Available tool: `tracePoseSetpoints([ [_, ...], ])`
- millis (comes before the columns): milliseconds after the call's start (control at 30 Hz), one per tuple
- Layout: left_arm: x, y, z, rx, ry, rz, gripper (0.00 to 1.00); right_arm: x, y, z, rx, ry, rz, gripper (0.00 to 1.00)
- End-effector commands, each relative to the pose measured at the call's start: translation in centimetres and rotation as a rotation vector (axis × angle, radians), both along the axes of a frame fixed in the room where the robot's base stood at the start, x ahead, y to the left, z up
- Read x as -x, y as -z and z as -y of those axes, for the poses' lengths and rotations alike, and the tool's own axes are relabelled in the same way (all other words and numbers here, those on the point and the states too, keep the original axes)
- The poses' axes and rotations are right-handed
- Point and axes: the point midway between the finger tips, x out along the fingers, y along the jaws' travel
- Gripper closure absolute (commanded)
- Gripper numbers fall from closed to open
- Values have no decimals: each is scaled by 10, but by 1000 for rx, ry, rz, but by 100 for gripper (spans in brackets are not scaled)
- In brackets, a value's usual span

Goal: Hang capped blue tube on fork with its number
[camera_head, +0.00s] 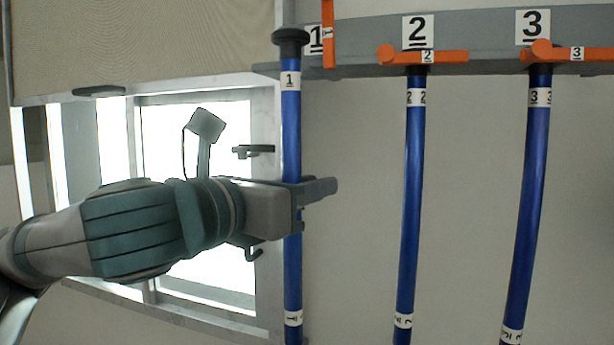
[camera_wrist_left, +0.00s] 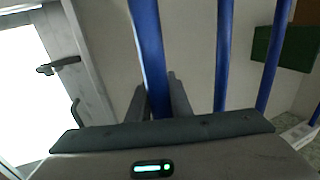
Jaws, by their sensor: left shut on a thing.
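A blue tube numbered 1 (camera_head: 291,130) with a dark cap on top stands upright in the head view. My left gripper (camera_head: 318,190) is shut around it at mid-length. The tube also shows in the left wrist view (camera_wrist_left: 149,50), running up between the fingers. Its capped top is level with the rail (camera_head: 480,40), just left of the number 1 plate (camera_head: 315,39). An orange piece (camera_head: 328,35) points upward beside that plate. The fork at number 1 is not clearly visible. My right gripper is not in view.
Blue tubes numbered 2 (camera_head: 411,190) and 3 (camera_head: 527,190) hang from the rail behind orange bars (camera_head: 430,56) set across, under plates 2 and 3. A bright window (camera_head: 195,150) and frame lie behind my left arm. A green box (camera_wrist_left: 275,48) shows in the left wrist view.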

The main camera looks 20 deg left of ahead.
Motion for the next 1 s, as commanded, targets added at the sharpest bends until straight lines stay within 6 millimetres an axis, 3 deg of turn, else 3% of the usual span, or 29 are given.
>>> tracePoseSetpoints([
  [267,-11,-2,0,-2,0,-2,100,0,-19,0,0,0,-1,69],
  [1000,-54,1,2,1,0,-1,100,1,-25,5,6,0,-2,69],
])
